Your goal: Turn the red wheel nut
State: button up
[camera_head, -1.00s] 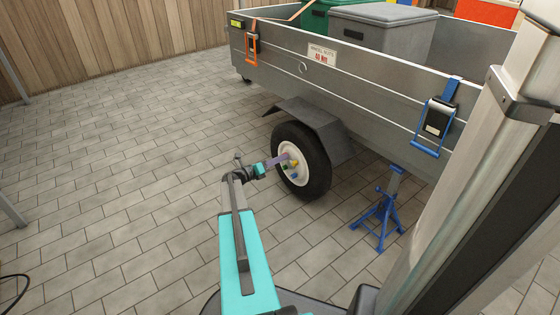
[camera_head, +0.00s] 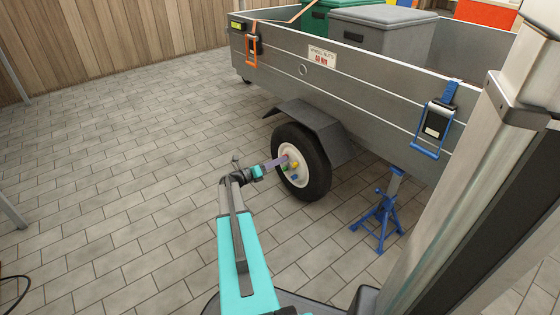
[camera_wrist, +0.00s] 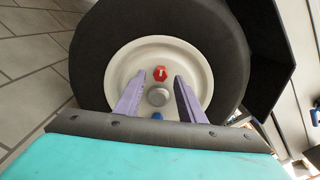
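The red wheel nut (camera_wrist: 160,74) sits on the white rim (camera_wrist: 196,62) of the trailer wheel, at the top of the hub in the wrist view. Below it are the grey hub cap (camera_wrist: 157,97) and a blue nut (camera_wrist: 157,116). My gripper (camera_wrist: 160,77) is open; its two purple fingers point at the wheel, one on each side of the red nut in the picture. I cannot tell how far the tips are from the rim. In the head view my gripper (camera_head: 275,162) is just left of the wheel (camera_head: 317,165), where green and yellow nuts also show.
The grey trailer (camera_head: 370,85) with a mudguard (camera_head: 305,113) stands above the wheel. A blue jack stand (camera_head: 381,215) is to the right of the wheel. The paved floor (camera_head: 120,170) on the left is clear.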

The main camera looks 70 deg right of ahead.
jog(key=p+v, duration=0.4)
jog(key=v, duration=0.8)
jog(key=shift+a, duration=0.25)
jog(key=shift+w, duration=0.1)
